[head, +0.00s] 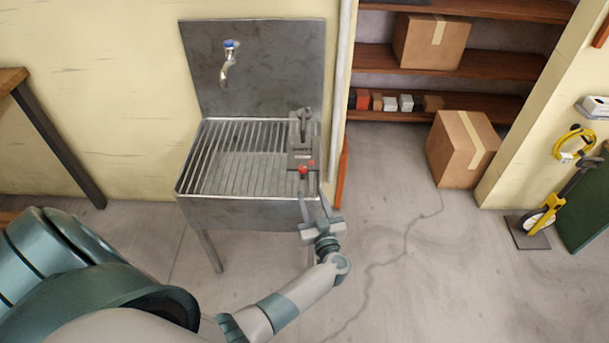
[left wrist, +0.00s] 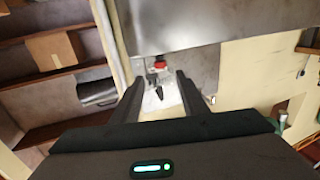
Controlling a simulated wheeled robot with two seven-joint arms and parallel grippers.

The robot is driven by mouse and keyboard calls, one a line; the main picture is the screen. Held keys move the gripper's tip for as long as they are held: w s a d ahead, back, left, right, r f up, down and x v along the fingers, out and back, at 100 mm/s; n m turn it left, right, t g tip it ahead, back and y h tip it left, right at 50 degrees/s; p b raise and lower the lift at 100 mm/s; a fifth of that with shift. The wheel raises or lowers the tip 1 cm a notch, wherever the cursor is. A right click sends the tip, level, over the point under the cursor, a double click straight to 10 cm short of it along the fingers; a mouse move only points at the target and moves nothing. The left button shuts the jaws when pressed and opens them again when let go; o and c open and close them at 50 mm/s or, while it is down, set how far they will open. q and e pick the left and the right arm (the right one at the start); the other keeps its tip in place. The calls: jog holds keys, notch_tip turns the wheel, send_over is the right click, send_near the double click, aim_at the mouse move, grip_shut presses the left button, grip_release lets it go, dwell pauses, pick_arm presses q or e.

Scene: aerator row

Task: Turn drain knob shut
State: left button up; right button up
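A dark grey box-like unit (head: 301,153) with a label sits at the right front of the metal sink's slatted top. In the wrist view the red part lies ahead, between the finger lines; I see no clear contact. My right gripper is not in view.
The metal sink (head: 228,212) stands against the wall, with a blue-topped tap (head: 229,62) above it. A cardboard box (head: 461,150) stands on the floor to the right, by wooden shelves (head: 492,62). The floor in front of the shelves is mostly clear.

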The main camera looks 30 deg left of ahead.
aim_at(303, 172)
pick_arm(q)
jog(key=x, duration=0.9)
jog(key=shift+w+a, duration=0.2)
grip_shut()
